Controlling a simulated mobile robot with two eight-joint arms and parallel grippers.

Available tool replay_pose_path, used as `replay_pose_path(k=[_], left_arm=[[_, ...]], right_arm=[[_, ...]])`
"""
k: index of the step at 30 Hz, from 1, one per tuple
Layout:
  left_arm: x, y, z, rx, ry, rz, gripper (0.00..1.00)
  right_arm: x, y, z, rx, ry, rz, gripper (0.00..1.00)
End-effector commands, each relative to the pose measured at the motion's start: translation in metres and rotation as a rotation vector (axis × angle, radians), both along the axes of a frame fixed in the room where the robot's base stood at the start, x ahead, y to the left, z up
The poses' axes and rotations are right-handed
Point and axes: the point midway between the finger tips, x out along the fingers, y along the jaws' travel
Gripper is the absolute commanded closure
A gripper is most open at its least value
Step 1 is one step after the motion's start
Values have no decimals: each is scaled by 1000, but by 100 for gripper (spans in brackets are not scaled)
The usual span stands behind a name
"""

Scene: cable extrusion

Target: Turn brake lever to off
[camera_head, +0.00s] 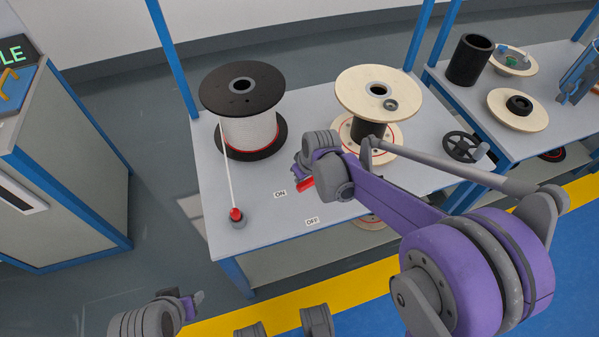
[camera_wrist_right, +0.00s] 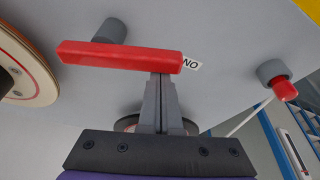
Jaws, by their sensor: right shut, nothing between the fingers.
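The red brake lever (camera_wrist_right: 115,56) is a bar on a grey pivot post (camera_wrist_right: 110,31) in the right wrist view, its free end beside the ON label (camera_wrist_right: 191,63). In the head view only a small red part of the lever (camera_head: 306,184) shows beside my right wrist. The ON label (camera_head: 280,194) and OFF label (camera_head: 312,222) lie on the table top. My right gripper (camera_wrist_right: 163,82) is shut and empty, its fingertips at the lever's free end; whether they touch it is unclear. My left gripper (camera_head: 198,298) is at the bottom left, away from the table, its jaw opening unclear.
A black-flanged spool with white cable (camera_head: 248,132) stands at the table's back left, its cable running to a red-tipped grey post (camera_head: 237,217). A wooden-flanged spool (camera_head: 378,90) stands behind my right arm. A black handwheel (camera_head: 460,147) is at the right edge.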

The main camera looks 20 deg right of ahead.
Motion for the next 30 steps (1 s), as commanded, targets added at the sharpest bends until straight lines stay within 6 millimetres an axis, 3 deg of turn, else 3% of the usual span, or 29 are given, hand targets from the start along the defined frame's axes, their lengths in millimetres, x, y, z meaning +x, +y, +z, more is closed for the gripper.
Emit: replay_pose_path(k=[17, 30], left_arm=[[-1, 0, 16, 0, -5, 0, 50], [-2, 0, 21, 0, -7, 0, 50]], right_arm=[[-34, -13, 1, 1, 1, 523, 100], [-46, -23, 0, 0, 0, 522, 100]])
